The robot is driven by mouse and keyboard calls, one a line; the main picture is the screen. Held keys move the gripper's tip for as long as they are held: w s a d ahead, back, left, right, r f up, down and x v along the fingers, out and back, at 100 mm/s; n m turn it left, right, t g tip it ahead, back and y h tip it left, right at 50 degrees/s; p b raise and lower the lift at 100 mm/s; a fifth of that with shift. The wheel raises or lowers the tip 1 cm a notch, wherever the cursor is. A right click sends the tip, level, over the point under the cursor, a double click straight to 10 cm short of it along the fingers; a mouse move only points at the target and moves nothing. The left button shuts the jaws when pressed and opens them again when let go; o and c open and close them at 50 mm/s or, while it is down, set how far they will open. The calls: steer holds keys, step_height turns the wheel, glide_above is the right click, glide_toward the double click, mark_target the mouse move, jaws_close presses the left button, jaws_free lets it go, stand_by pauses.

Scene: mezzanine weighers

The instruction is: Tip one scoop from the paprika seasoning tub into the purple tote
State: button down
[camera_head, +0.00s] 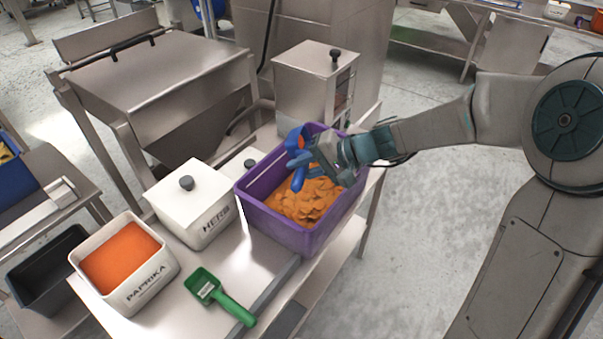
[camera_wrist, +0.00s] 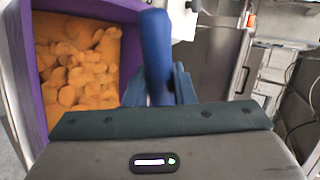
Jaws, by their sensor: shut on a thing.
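My gripper (camera_head: 307,160) is shut on a blue scoop (camera_head: 298,178) above the purple tote (camera_head: 271,226). The scoop's blue handle also shows between the fingers in the wrist view (camera_wrist: 156,55). The purple tote holds many orange, chip-like pieces (camera_head: 303,203); these also show in the wrist view (camera_wrist: 78,65). The paprika tub (camera_head: 145,287) is white, open and labelled PAPRIKA, full of orange-red powder (camera_head: 121,257). It stands at the bench's left front.
A lidded white tub labelled HERB (camera_head: 194,203) stands between the paprika tub and the tote. A green scoop (camera_head: 219,294) lies on the bench in front. A steel lidded box (camera_head: 305,85) stands behind the tote. A dark empty bin (camera_head: 48,268) is at far left.

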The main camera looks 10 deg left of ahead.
steer(key=shift+d+f+y+b, duration=0.2)
steer(key=shift+y+b, duration=0.55)
steer(key=shift+b, duration=1)
steer(key=shift+d+f+y+b, duration=0.1)
steer(key=shift+d+y+b, duration=0.15)
steer(key=shift+y+b, duration=1.05)
steer(key=shift+d+f+y+b, duration=0.15)
steer(key=shift+d+y+b, duration=0.1)
steer(key=shift+b, duration=1.95)
